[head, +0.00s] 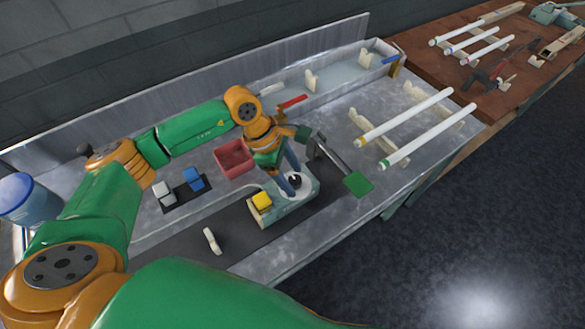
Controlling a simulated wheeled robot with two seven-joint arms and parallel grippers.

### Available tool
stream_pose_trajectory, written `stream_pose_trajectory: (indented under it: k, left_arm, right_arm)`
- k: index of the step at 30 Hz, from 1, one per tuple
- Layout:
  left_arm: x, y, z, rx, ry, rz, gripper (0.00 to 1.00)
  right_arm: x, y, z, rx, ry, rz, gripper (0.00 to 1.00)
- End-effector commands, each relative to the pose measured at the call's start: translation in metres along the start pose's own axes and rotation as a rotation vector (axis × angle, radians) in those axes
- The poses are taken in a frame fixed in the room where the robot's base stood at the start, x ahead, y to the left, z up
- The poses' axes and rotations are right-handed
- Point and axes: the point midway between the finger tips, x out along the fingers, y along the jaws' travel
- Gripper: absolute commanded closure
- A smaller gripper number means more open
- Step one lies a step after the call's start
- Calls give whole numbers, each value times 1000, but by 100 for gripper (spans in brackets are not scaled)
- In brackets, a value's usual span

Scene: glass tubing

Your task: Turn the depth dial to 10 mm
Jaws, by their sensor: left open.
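The depth dial (295,181) is a small dark knob on a round white face, on top of a pale green-grey device with a yellow block (262,201) at its left end. My left gripper (291,180) points down at the dial, its two blue-grey fingers open. One finger is on the left side of the knob and the other is behind it. I cannot tell whether they touch the knob. The scale marks and the dial's setting are too small to read. My right gripper is not in view.
A red bin (233,159) stands behind and left of the device. A lever with a green plate (358,183) reaches out on its right. Blue and grey blocks (193,179) lie on a dark mat at left. Glass tubes (430,133) rest on supports at right.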

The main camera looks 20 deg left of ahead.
Motion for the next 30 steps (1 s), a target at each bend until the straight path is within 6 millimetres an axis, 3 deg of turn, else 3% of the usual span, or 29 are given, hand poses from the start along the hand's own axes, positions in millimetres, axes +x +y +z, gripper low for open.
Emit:
stream_pose_trajectory:
  k: [8,11,16,30]
  left_arm:
    - [8,0,0,1,-1,0,31]
    - [7,0,0,0,-1,0,52]
    - [7,0,0,0,-2,0,98]
    - [8,0,0,-89,-4,40,100]
  right_arm:
    - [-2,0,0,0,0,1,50]
    - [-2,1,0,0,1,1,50]
    - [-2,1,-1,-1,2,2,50]
    - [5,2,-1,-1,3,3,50]
